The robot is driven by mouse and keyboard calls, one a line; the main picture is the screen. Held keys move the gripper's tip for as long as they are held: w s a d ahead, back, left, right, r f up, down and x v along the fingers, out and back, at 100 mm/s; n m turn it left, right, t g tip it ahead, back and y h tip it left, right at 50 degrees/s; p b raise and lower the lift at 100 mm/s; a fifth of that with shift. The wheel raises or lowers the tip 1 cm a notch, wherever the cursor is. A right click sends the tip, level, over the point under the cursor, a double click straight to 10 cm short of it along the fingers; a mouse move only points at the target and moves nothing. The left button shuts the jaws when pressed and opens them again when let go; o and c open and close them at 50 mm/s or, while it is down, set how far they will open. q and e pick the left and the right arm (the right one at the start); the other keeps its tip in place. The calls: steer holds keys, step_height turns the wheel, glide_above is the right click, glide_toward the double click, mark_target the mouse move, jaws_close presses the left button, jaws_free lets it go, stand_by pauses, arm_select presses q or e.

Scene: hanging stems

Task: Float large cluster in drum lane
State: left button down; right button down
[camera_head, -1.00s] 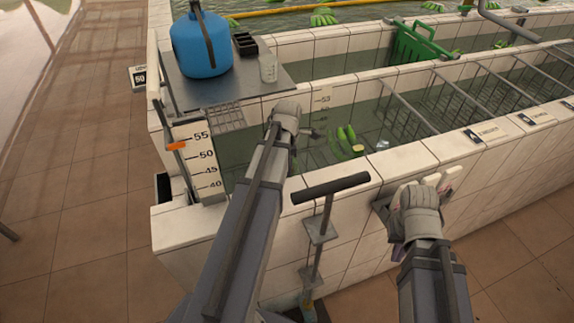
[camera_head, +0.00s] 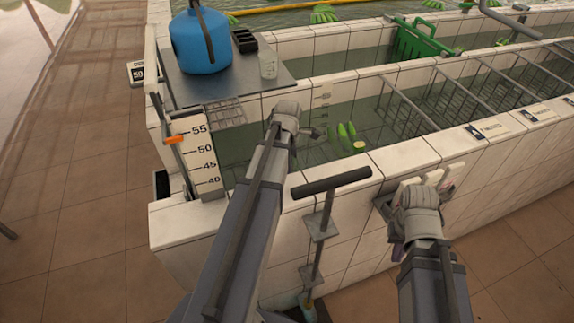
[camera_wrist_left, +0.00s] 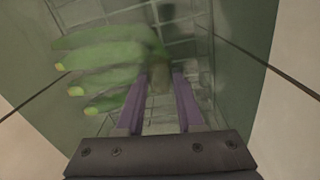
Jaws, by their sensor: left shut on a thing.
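A green banana cluster (camera_head: 347,138) shows in the water of the near lane, just right of my left gripper (camera_head: 314,133). In the left wrist view the cluster (camera_wrist_left: 108,62) spreads to the left with several pale-tipped fingers. Its stem stub sits between the purple fingers of my left gripper (camera_wrist_left: 161,92), which is shut on it. In the head view the left forearm hides part of the lane and cluster surroundings. My right gripper (camera_head: 428,184) is at the outer face of the near white wall, away from the cluster; its jaw opening is unclear.
A blue jug (camera_head: 200,42), a black tray (camera_head: 244,40) and a clear beaker (camera_head: 268,66) stand on a metal shelf. A depth gauge (camera_head: 200,160) stands left. Metal bars (camera_head: 408,100) span the lane to the right. A T-handled tool (camera_head: 322,210) leans in front of the wall.

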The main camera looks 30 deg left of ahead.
arm_select(q)
steer(key=shift+c, duration=2.3)
jaws_free()
steer(key=shift+r, duration=0.1)
step_height(320, 180, up, 8)
steer(key=p, duration=0.8)
steer(key=shift+s+d, duration=0.15)
steer(key=shift+f, duration=0.2)
step_height(320, 180, up, 18)
steer(key=p, duration=1.7)
steer(key=shift+f, duration=0.25)
